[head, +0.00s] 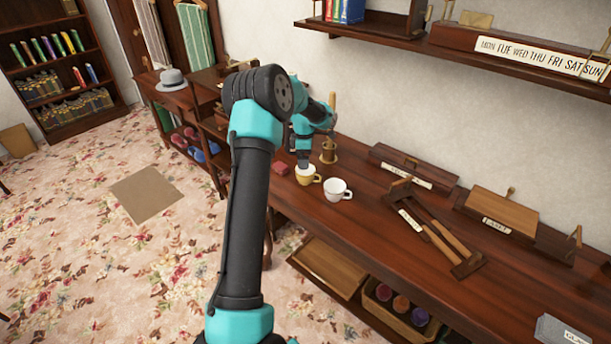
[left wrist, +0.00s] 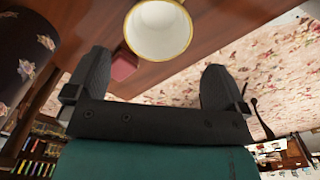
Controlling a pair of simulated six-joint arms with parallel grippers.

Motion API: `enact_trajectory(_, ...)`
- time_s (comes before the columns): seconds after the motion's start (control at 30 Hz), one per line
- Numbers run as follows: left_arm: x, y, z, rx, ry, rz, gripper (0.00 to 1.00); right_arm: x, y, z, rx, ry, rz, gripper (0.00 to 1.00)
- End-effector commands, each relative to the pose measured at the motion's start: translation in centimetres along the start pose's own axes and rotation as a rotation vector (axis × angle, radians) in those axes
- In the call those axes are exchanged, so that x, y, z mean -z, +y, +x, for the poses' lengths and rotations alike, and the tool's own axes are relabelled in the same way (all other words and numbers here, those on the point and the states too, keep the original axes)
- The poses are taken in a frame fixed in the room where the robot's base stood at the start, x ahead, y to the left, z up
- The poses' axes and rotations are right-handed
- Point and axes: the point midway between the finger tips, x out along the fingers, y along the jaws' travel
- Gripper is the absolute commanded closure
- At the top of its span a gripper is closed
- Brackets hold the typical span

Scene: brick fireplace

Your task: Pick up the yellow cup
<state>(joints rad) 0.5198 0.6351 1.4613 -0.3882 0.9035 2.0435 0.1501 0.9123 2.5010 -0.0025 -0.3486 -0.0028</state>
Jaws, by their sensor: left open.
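The yellow cup (head: 304,179) stands upright on the dark wooden desk (head: 370,235) in the head view, its handle to the right. In the left wrist view the cup (left wrist: 158,30), white inside with a yellow rim, is cut off by the top edge. My left gripper (head: 303,164) is just above and behind the cup in the head view. The left wrist view shows my left gripper (left wrist: 156,72) with its fingers spread and nothing held between them. The cup shows past the fingertips; contact cannot be told. My right gripper is not in view.
A white cup (head: 337,191) stands just right of the yellow cup. A small red block (head: 281,168) lies to its left, also seen in the left wrist view (left wrist: 124,66). A brass holder (head: 329,152) is behind. A wooden frame (head: 433,228) lies to the right.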

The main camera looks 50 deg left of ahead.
Motion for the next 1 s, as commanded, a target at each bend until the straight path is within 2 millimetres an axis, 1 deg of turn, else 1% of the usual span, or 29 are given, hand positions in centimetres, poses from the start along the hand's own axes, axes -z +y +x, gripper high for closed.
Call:
enact_trajectory(0.03, 0.0, -0.1, 1.0, 0.004, 0.001, 0.000, 0.00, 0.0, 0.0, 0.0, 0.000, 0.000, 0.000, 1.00)
enact_trajectory(0.1, 0.0, -0.1, 2.1, 0.003, 0.001, 0.000, 0.00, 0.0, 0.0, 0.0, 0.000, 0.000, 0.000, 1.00)
enact_trajectory(0.2, 0.0, 0.0, 3.4, 0.002, 0.001, 0.000, 0.00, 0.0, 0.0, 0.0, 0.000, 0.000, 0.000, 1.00)
enact_trajectory(0.33, 0.0, 0.0, 4.2, 0.000, 0.001, 0.000, 0.00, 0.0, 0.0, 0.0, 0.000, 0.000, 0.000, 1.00)
enact_trajectory(0.7, 0.0, 0.0, 4.5, 0.001, 0.001, 0.001, 0.00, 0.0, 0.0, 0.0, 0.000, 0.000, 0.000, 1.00)
enact_trajectory(0.87, -0.2, 0.1, 6.0, 0.002, 0.000, 0.001, 0.00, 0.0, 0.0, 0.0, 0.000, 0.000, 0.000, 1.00)
enact_trajectory(1.0, -0.4, 0.3, 8.0, 0.002, 0.000, 0.000, 0.00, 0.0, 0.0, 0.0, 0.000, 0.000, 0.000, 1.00)
